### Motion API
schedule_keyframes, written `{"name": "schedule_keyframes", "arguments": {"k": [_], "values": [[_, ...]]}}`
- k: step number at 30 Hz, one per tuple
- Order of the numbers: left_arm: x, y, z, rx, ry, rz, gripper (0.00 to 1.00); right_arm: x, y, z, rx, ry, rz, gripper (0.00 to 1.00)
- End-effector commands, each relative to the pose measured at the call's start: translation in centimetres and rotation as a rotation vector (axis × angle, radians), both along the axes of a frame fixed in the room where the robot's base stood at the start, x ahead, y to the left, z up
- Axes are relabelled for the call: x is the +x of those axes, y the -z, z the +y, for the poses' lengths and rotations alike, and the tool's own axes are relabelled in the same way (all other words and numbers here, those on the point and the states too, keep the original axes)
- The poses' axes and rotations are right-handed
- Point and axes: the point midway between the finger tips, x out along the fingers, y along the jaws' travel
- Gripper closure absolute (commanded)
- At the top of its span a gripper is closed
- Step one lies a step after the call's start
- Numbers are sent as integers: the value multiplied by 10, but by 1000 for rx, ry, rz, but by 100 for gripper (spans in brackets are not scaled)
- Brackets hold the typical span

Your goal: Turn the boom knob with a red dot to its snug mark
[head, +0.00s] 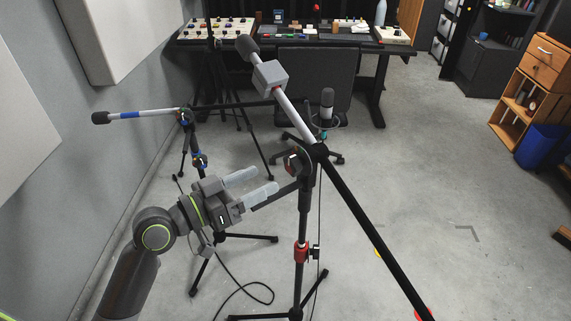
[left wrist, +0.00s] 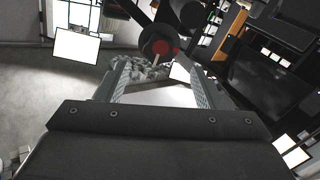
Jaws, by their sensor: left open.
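The boom knob with a red dot (head: 293,160) is on the near microphone stand, at the joint where the grey and black boom (head: 365,225) crosses the upright. In the left wrist view the dark round knob (left wrist: 160,46) shows a red patch and a pale pointer, ahead of and between the fingertips. My left gripper (head: 261,182) is open and empty, a little below and left of the knob, apart from it in the head view. The left wrist view also shows its two fingers (left wrist: 158,66) spread. The snug mark is too small to make out. My right gripper is not in view.
A blue-marked microphone stand (head: 184,118) stands behind at the left, near the wall. The near stand has a red collar (head: 301,251) lower down. A desk (head: 370,40) with equipment is at the back. Cables lie by the stand legs; floor at the right is mostly open.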

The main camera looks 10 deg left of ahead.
Motion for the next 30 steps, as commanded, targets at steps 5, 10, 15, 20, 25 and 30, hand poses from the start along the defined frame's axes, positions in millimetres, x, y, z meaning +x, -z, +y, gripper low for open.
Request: {"name": "schedule_keyframes", "arguments": {"k": [5, 10, 15, 20, 25, 30], "values": [[18, -3, -17, -6, 1, -1, 38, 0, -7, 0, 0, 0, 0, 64], [34, -3, -32, -5, 3, 0, 38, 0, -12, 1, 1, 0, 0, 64], [49, -2, -43, -2, 1, 0, 38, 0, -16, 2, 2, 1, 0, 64], [54, -1, -48, -1, 2, 0, 38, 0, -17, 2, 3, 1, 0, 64], [55, 0, -49, 0, 2, 0, 38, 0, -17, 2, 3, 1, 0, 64], [55, 0, -49, 0, 2, 0, 45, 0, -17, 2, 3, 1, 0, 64]]}}
